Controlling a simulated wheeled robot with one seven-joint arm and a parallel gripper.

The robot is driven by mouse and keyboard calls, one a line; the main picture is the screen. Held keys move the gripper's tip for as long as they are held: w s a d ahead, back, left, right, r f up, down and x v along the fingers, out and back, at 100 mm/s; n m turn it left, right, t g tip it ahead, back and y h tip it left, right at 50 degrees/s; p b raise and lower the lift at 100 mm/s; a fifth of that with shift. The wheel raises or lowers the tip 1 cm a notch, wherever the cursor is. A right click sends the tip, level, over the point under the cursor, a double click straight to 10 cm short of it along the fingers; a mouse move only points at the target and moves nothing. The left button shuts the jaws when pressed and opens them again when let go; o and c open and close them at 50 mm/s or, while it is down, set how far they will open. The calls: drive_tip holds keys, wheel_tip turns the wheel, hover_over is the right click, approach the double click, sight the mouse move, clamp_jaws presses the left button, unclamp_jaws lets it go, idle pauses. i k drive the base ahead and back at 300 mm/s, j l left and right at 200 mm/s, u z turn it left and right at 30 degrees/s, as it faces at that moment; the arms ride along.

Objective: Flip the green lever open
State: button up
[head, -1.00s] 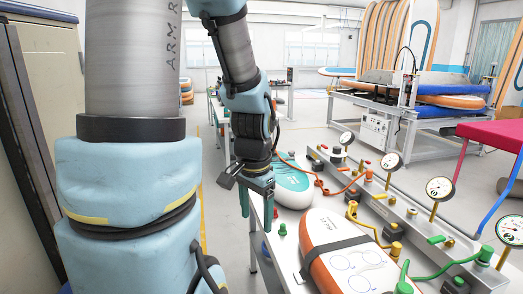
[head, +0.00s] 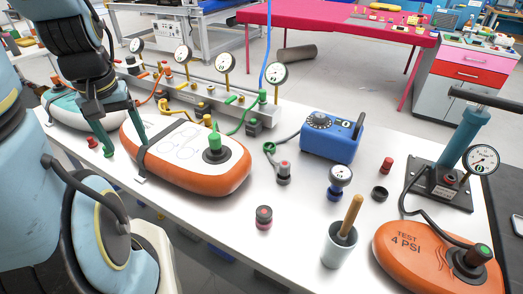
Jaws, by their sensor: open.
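A metal manifold rail (head: 205,92) with round gauges runs along the back of the white workbench. A small green lever (head: 231,99) sits on its right part, near the last gauge (head: 276,73). A green fitting (head: 263,96) is at the rail's right end, with a green hose running down from it. The exact angle of the lever is too small to tell. My gripper (head: 124,143) is open, fingers pointing down, with nothing between them. It is at the left, by the left end of the white and orange board, well apart from the lever.
The white and orange board (head: 225,180) has a black strap and a green-topped valve (head: 214,145). A blue pump box (head: 331,136), a cup with a wooden handle (head: 340,245), small caps and an orange test board (head: 400,258) occupy the right side of the bench (head: 300,200).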

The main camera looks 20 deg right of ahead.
sight(232, 99)
drive_tip(key=z, duration=0.7)
